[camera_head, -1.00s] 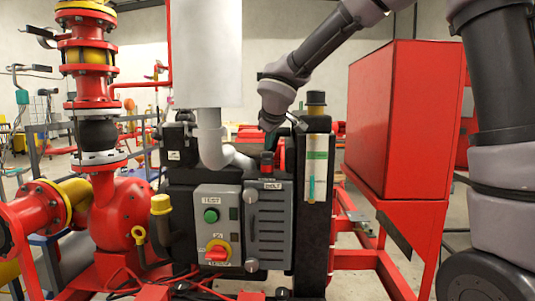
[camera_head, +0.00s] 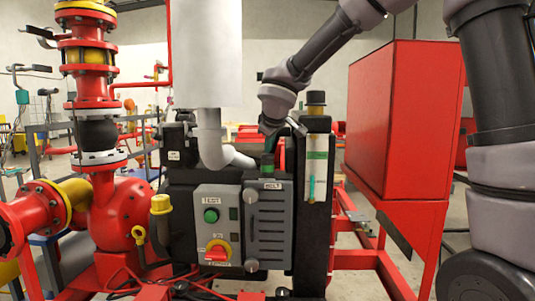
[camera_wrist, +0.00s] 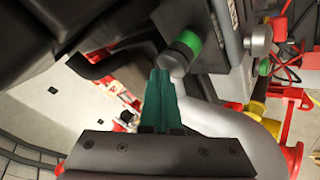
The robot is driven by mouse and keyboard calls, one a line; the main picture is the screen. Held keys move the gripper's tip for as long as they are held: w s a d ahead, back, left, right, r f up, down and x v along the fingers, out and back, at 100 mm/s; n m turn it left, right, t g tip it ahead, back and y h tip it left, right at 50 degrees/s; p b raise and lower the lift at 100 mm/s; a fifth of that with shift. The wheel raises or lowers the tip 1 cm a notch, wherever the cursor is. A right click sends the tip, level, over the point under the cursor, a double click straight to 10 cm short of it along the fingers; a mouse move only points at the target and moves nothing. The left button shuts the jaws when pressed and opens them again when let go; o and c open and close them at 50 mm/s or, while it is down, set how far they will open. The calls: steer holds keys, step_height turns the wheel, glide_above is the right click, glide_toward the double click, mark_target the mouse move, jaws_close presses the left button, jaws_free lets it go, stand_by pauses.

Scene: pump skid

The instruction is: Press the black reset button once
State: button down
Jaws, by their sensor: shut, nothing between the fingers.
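My gripper (camera_wrist: 160,76) is shut and empty, its teal fingers together in the wrist view. In the head view, my gripper is at the top of the grey ribbed unit (camera_head: 268,225), largely hidden by my wrist. A short dark post with a lit green band (camera_wrist: 188,42) stands on that unit, just beyond and right of my fingertips in the wrist view. The green band also shows in the head view (camera_head: 268,160). I cannot pick out the black reset button for sure in either view. I cannot tell whether my fingertips touch anything.
Left of the unit is a grey control box (camera_head: 217,225) with a green button and a red-yellow rotary switch. A pale pipe (camera_head: 210,140) runs down close behind. A black post (camera_head: 316,200) with a label stands right, and a large red cabinet (camera_head: 400,120) beyond.

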mark_target(269, 155)
stand_by(0.4)
steer(key=shift+r, duration=0.9)
steer(key=shift+r, duration=2.55)
